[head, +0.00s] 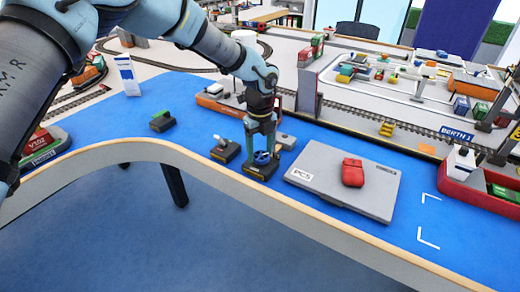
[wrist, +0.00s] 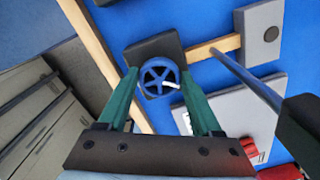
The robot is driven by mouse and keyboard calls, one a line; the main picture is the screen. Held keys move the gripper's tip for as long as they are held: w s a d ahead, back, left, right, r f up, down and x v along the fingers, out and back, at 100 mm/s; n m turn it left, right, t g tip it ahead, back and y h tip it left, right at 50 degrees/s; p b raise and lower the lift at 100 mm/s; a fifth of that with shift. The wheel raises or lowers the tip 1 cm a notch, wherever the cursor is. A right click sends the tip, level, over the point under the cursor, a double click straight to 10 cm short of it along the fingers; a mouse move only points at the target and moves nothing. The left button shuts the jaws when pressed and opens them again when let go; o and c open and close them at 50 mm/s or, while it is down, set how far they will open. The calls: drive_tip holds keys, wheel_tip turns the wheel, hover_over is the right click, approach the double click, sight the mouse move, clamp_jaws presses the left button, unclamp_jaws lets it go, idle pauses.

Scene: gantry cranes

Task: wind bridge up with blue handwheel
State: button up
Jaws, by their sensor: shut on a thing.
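The blue handwheel (head: 262,158) sits on a small black base (head: 258,171) near the table's front edge. In the wrist view the blue handwheel (wrist: 160,75) shows as a spoked ring with a small pale part at its lower right. My gripper (head: 261,146) points down over it, and its green fingers (wrist: 158,82) stand on both sides of the rim, shut on the wheel. The fingers hide part of the wheel in the head view. I cannot tell which structure on the layout is the bridge.
A black-based unit with a pale lever (head: 224,149) stands just left of the handwheel. A rail track (head: 350,124) runs behind. Blue tabletop with white corner marks (head: 428,230) is clear at right.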

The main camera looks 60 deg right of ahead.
sight(260, 154)
drive_tip(key=shift+m, duration=0.4)
drive_tip(key=o, duration=1.4)
drive_tip(key=shift+c, duration=0.2)
drive_tip(key=shift+r, duration=0.1)
wheel_tip(260, 154, up, 11)
drive_tip(key=b, duration=0.2)
drive_tip(key=shift+w, duration=0.1)
